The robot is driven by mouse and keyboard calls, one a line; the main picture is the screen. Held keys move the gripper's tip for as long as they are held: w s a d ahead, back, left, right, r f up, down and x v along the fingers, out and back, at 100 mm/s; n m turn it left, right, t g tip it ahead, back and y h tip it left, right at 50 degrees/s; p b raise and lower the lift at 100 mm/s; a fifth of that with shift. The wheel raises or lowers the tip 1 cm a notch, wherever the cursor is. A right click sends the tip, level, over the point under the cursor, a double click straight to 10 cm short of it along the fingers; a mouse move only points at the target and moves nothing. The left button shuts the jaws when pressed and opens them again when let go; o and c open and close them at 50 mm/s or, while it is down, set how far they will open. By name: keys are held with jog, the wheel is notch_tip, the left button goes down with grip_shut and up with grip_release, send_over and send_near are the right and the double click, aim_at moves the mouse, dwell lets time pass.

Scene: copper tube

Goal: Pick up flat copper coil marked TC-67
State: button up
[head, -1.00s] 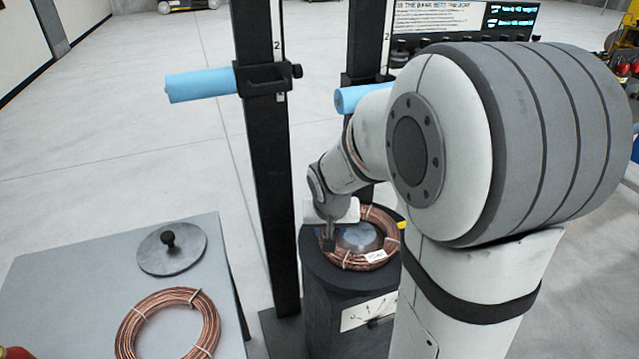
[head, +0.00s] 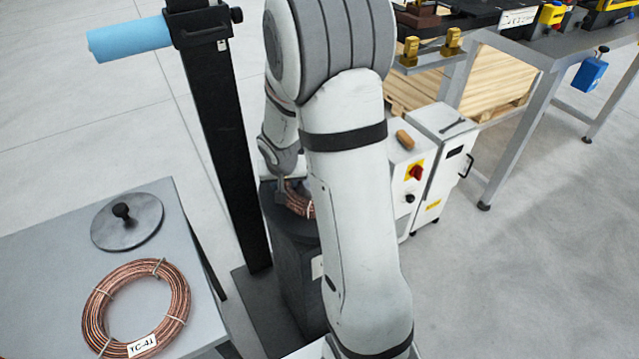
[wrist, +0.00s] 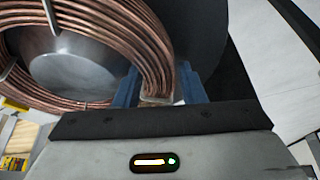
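A copper coil (head: 299,198) is at the top of the black pedestal, mostly hidden behind my arm in the head view. In the wrist view the coil (wrist: 150,45) curves around a silver hub (wrist: 75,68). Its tag cannot be read. My gripper (wrist: 158,88) has its blue fingers on either side of the coil's bundled tube, close against it, and looks shut on it. In the head view my gripper (head: 282,190) is at the coil's left side. Another copper coil (head: 178,300), tagged TC-41, lies flat on the grey table at left.
A grey disc with a black knob (head: 127,222) lies on the grey table (head: 50,270). A black post (head: 225,130) with a blue roller (head: 130,40) stands left of the pedestal (head: 300,275). A white cabinet (head: 440,160) and a workbench (head: 545,70) are at right. Open floor lies at far right.

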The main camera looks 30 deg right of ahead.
jog(key=shift+c, duration=0.6)
grip_shut()
jog(key=shift+r, duration=0.1)
